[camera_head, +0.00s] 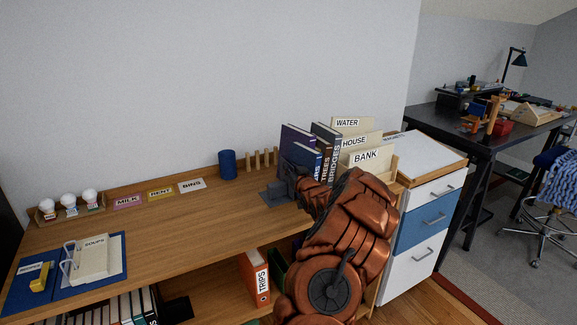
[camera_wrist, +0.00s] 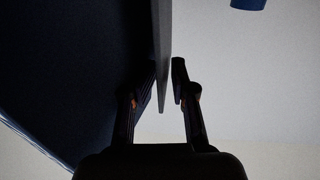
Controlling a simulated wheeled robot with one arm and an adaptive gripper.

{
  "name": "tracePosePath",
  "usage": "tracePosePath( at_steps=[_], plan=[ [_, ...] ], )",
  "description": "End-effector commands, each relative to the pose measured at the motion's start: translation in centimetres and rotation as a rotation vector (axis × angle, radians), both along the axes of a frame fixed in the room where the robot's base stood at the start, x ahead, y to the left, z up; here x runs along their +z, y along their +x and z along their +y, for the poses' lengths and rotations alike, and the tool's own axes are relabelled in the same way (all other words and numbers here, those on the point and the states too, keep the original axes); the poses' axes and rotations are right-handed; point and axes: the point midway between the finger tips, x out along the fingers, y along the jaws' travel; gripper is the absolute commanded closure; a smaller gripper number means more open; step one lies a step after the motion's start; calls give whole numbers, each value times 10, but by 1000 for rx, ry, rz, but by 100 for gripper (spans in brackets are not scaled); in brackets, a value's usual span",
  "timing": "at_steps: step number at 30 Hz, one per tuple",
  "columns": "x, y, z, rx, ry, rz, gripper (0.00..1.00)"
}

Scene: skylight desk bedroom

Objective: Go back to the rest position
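My gripper (camera_head: 303,188) is at the left side of the upright books on the wooden desk, largely hidden behind my copper-coloured arm in the head view. In the wrist view, my gripper's two dark fingers (camera_wrist: 165,80) stand slightly apart, on either side of a thin grey upright plate (camera_wrist: 162,45). A narrow light gap shows between the plate and the right finger; contact on the left is too dark to tell. A grey-blue bookend (camera_head: 272,194) with a flat base stands at the left of the books (camera_head: 297,150).
Labelled files (camera_head: 366,158) stand right of the books. A blue cup (camera_head: 227,164) and wooden pegs (camera_head: 262,160) are behind. Label cards (camera_head: 160,193), light bulbs (camera_head: 68,202) and a blue folder (camera_head: 20,290) lie leftward. The desk's middle is clear. Drawers (camera_head: 420,220) stand right.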

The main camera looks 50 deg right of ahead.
Motion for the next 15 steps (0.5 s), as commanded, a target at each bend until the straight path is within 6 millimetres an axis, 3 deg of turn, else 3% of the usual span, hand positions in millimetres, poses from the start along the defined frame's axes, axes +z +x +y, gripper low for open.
tracePosePath(
  at_steps=[6,15],
  plan=[
    [6,-2,11,9,-11,-6,65],
    [7,-1,13,14,-13,-4,65]
  ],
)
